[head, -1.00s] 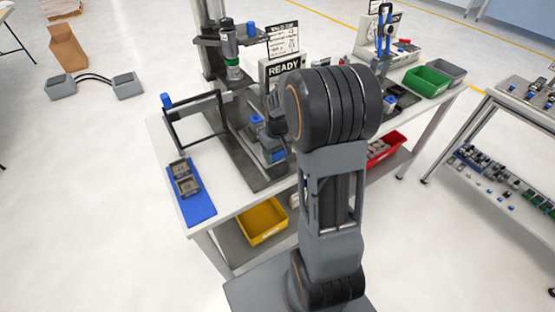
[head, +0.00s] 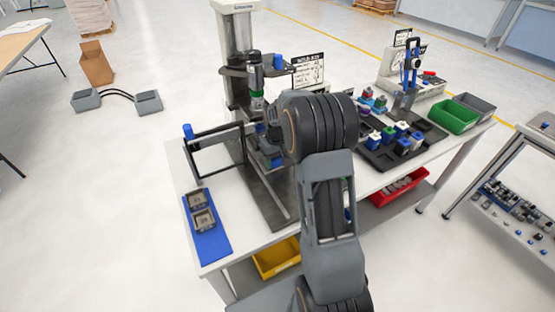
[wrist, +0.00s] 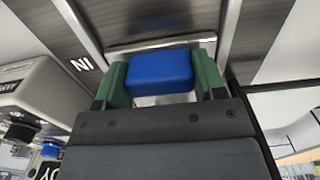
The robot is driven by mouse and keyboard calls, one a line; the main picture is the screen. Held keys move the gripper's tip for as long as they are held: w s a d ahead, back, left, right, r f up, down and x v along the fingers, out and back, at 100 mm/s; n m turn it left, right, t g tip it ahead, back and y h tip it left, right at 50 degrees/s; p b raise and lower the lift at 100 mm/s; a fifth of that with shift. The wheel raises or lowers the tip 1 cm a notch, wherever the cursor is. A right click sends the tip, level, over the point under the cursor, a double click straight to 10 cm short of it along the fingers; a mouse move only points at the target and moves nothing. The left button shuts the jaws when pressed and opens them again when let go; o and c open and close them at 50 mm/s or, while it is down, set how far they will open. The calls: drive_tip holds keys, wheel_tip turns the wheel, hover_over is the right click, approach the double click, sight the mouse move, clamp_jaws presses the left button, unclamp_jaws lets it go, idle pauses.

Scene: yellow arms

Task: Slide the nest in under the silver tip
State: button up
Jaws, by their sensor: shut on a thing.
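In the wrist view my gripper (wrist: 160,75) has its two green fingers shut on a blue block-shaped handle (wrist: 160,70). A silver bar crosses just beyond the handle. In the head view the nest (head: 266,152), with blue parts, sits on the dark track (head: 268,200) in front of the press, partly hidden by my arm. The silver tip (head: 257,104) is at the bottom of the press ram, below a green band. The nest shows below and slightly right of the tip; their exact alignment cannot be told. My gripper is mostly hidden behind my arm there.
A black frame with a blue knob (head: 188,131) stands left of the track. A blue mat (head: 211,245) with two grey parts lies at the table's left front. A dark tray (head: 393,150) of coloured parts and a green bin (head: 453,117) are right.

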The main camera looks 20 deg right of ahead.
drive_tip(key=shift+w+r, duration=0.2)
drive_tip(key=shift+w, duration=0.05)
drive_tip(key=o, duration=0.9)
drive_tip(key=shift+o, duration=0.6)
drive_tip(key=shift+w+a+f, duration=0.1)
drive_tip(key=shift+w+f, duration=0.05)
drive_tip(key=shift+o, duration=1.3)
wheel_tip(320, 180, up, 14)
drive_tip(key=shift+f, duration=0.1)
